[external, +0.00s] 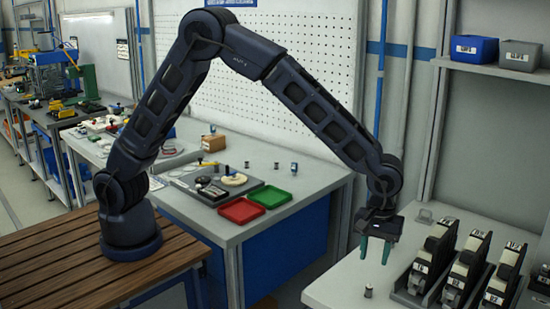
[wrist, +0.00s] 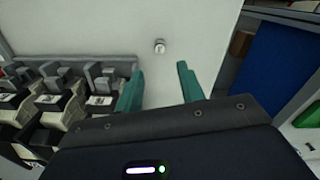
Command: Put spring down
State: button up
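The spring (external: 368,291), a small metallic cylinder, stands upright on the white table (external: 340,280) in the external view, below my gripper. In the wrist view the spring (wrist: 159,46) shows small and pale on the table, beyond the fingertips and between their lines. My gripper (external: 375,252) hangs from the arm with its teal fingers pointing down, above the table. In the wrist view my gripper (wrist: 160,78) has its two fingers wide apart with nothing between them. The spring and fingers do not touch.
A row of black and white devices (external: 466,262) stands in grey holders right of my gripper. A red tray (external: 241,210) and a green tray (external: 270,196) sit on the left bench. Bare table surrounds the spring. Blue and grey bins (external: 474,48) rest on a shelf.

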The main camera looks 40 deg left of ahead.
jog(key=shift+r, duration=0.6)
jog(key=w+a+r, duration=0.4)
jog(key=a+r, duration=0.2)
jog(key=a, duration=0.3)
jog(key=w+a+r+t+h, duration=0.1)
jog(key=w+a+r, duration=0.35)
jog(key=a, duration=0.35)
jog(key=w+a+r, duration=0.3)
jog(key=a+r, duration=0.3)
jog(key=a, duration=0.3)
jog(key=s+a+r+m+t, duration=0.1)
jog(key=a+r, duration=0.3)
jog(key=a, duration=0.6)
jog(key=s+a+r+m, duration=0.1)
jog(key=a+r, duration=0.2)
jog(key=a, duration=0.8)
jog(key=s+a+m+t+y, duration=0.1)
jog(key=s+a+t, duration=0.1)
jog(key=s+a, duration=1.4)
jog(key=a, duration=0.3)
jog(key=shift+s+a+f+t, duration=0.25)
jog(key=shift+a+f+t, duration=0.05)
jog(key=shift+f, duration=0.05)
jog(key=shift+o, duration=0.4)
jog(key=shift+w, duration=0.1)
